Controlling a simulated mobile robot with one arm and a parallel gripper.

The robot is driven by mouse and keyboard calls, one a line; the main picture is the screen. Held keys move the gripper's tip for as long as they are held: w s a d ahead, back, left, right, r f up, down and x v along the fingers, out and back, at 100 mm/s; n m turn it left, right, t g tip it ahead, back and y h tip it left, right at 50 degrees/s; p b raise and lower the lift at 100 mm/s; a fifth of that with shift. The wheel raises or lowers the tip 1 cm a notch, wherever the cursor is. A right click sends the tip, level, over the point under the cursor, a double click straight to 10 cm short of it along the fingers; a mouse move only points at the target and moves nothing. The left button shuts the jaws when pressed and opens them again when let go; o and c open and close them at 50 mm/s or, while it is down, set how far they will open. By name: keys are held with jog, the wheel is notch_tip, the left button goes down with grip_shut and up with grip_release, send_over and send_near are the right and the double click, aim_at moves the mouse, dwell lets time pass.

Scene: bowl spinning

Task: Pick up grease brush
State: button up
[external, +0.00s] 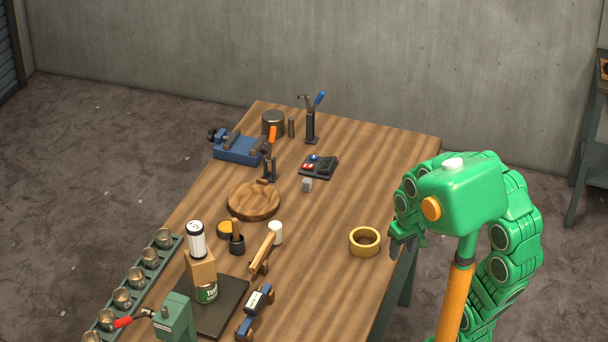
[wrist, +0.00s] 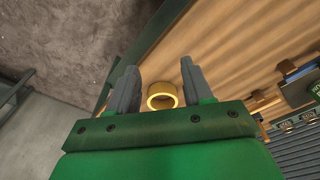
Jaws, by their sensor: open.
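A short wooden handle (external: 235,227) stands upright in a small dark pot (external: 237,245) on the wooden table; it looks like the grease brush, though its bristle end is hidden in the pot. An open tin with an orange-yellow filling (external: 226,229) sits right behind the pot. My gripper (external: 402,248) is at the table's right edge, far to the right of the pot, and partly hidden by my arm. In the wrist view my gripper (wrist: 158,82) has its two grey fingers apart, with nothing between them. I cannot make out the brush in the wrist view.
A yellow ring (external: 365,242) lies near my gripper; it shows beyond the fingers in the wrist view (wrist: 162,96). A white cylinder (external: 276,233) and a wooden bar on a stand (external: 262,250) are right of the pot. A round wooden dish (external: 253,203) is behind.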

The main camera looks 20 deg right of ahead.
jog(key=w+a+f+n+t, duration=0.1)
jog(key=w+a+f+t, duration=0.2)
jog(key=w, duration=0.7)
jog(key=n+t+y, duration=0.4)
jog(key=t+y, duration=0.3)
jog(key=t, duration=0.1)
send_near(239, 222)
jog(key=x, duration=0.3)
jog(key=shift+x, duration=3.35)
jog(key=shift+w+a+f+g, duration=0.25)
jog(key=shift+w+g, duration=0.05)
jog(key=shift+w, duration=0.15)
grip_shut()
